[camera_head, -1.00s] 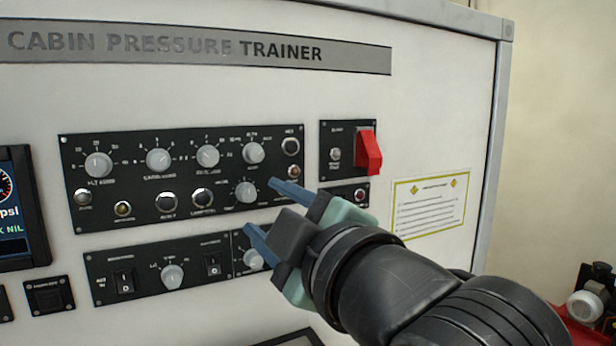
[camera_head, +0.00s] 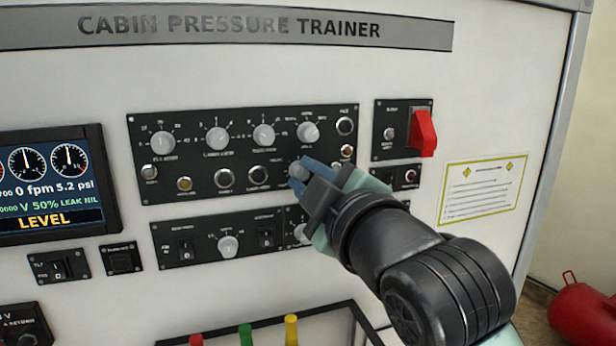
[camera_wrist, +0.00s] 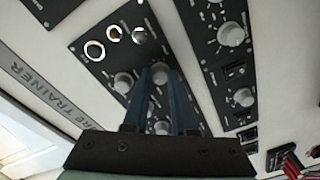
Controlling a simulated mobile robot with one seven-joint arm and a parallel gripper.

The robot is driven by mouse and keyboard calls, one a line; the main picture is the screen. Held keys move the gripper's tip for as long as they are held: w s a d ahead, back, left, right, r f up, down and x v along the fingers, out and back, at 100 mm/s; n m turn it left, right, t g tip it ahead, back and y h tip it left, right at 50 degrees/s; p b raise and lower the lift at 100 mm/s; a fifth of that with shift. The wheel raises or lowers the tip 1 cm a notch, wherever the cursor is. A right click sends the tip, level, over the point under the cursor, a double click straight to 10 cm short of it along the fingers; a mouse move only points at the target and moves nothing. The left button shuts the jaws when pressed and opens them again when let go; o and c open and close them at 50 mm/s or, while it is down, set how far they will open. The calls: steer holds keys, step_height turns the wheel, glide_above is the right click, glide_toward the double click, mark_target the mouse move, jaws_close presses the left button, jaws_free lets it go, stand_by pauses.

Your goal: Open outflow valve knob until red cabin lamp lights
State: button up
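A grey knob (camera_head: 298,171) sits at the lower right of the upper black panel (camera_head: 200,123). Its label is too small to read, so I cannot confirm it is the outflow valve knob. My gripper (camera_head: 300,173) has its blue fingers on either side of this knob, closed in to about its width. The fingers also show in the wrist view (camera_wrist: 161,72), with the knob between their tips. A small dark red lamp (camera_head: 410,176) right of the gripper looks unlit; its label is unreadable.
A display (camera_head: 50,185) at left reads LEVEL, 5.2 psi and V 50%. Other knobs crowd the panel, including one above (camera_head: 308,132) my fingers. A red guarded switch (camera_head: 423,132) is at upper right. Coloured handles (camera_head: 245,335) stand below.

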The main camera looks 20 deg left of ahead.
steer(key=shift+m, duration=0.3)
jaws_close()
steer(key=shift+f+m+b, duration=0.15)
steer(key=shift+m+b, duration=0.35)
steer(key=shift+m, duration=0.4)
steer(key=m, duration=0.3)
steer(key=shift+a+m, duration=0.1)
steer(key=shift+m, duration=0.2)
steer(key=m, duration=0.6)
steer(key=shift+m+t, duration=0.3)
steer(key=shift+p, duration=0.3)
steer(key=o, duration=0.9)
jaws_free()
steer(key=shift+c, duration=0.2)
